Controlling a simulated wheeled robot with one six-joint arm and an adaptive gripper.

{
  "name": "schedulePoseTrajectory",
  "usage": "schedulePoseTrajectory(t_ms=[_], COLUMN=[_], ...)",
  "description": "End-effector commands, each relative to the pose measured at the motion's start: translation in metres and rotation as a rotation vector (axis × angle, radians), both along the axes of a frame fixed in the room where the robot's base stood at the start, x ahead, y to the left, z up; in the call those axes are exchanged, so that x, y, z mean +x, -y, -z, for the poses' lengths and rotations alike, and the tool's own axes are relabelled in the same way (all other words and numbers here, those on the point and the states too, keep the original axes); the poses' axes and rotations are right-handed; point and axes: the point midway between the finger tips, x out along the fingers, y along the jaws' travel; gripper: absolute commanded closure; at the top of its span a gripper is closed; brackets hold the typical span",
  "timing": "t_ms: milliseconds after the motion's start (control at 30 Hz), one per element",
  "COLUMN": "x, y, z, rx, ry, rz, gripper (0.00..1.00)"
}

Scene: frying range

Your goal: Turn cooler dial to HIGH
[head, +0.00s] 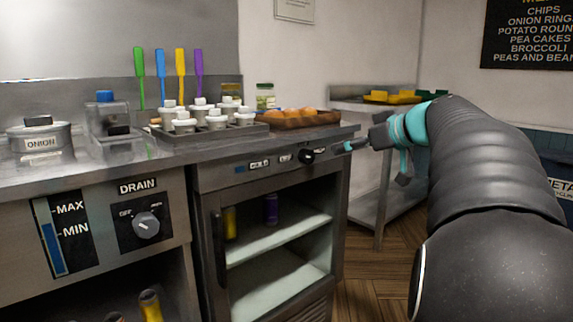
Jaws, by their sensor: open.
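The cooler dial (306,157) is a small round black knob on the front panel of the under-counter cooler (205,178), toward the panel's right end. Small printed labels sit to its left; they and the dial's setting are too small to read. My gripper (374,162) is to the right of the dial, open and empty. One finger points left toward the dial, with its tip near the counter's right corner and a visible gap between tip and knob. The other finger hangs lower right.
A drain knob (147,226) with an OFF mark is on the left cabinet. The counter holds an ONION tub (40,140), a rack of white-lidded pots (254,131) and a brown tray (332,117). A side table (361,107) stands behind my gripper. Wooden floor shows at lower right.

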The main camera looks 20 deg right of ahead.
Motion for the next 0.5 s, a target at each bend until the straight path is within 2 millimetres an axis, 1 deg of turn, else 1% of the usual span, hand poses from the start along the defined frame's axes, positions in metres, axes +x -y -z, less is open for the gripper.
schedulePoseTrajectory(t_ms=[67,167,267,500], x=[0.004,0.013,0.027,0.066], y=[0.002,-0.002,-0.008,-0.022], z=[0.001,0.004,0.010,0.028], rx=[-0.002,-0.002,-0.002,-0.002], ry=[0.008,0.008,0.007,0.006], rz=[-0.001,-0.004,-0.006,-0.005], gripper=[0.33,0.33,0.33,0.33])
